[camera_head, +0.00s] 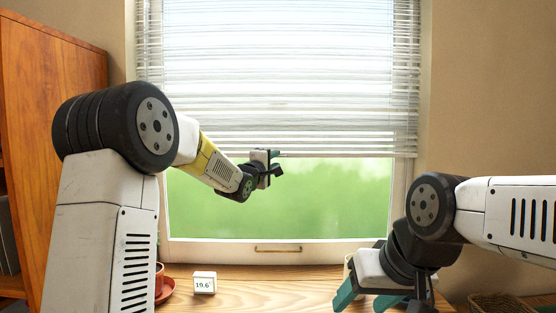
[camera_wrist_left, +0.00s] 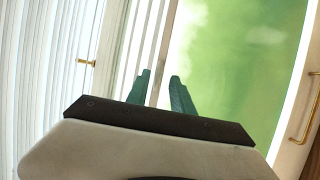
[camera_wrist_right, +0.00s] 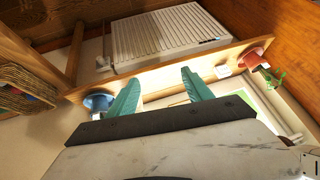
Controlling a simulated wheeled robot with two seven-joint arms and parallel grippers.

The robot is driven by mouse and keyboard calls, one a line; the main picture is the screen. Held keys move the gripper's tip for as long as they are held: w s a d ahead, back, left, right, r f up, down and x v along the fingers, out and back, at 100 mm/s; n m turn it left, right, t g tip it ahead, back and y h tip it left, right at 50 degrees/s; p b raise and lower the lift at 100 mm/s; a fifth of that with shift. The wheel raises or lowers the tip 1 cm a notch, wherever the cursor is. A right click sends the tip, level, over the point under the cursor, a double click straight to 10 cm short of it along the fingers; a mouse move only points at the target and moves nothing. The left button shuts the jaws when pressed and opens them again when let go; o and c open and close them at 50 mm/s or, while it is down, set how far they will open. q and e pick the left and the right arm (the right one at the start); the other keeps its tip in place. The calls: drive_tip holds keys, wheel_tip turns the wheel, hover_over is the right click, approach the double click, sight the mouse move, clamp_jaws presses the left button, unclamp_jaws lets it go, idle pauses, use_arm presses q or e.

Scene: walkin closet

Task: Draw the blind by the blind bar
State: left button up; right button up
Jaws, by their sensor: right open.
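The white slatted blind (camera_head: 285,75) hangs over the upper part of the window, with green outdoors showing below it. Its bottom bar (camera_head: 345,154) is level across the window. My left gripper (camera_head: 272,157) is at this bar, left of its middle. My right gripper (camera_head: 364,297) is open and low at the front right, over the wooden sill. Its spread, empty fingers show in the right wrist view (camera_wrist_right: 160,78).
On the wooden sill (camera_head: 260,290) are a small white display (camera_head: 204,283) and a red saucer (camera_head: 165,291) with a cup. The window's lower frame has a brass handle (camera_head: 278,249). A wooden cabinet (camera_head: 55,90) stands left. A basket (camera_head: 502,304) lies at bottom right.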

use_arm(q)
drive_tip(key=v, duration=0.4)
use_arm(e)
drive_tip(key=shift+c, duration=0.2)
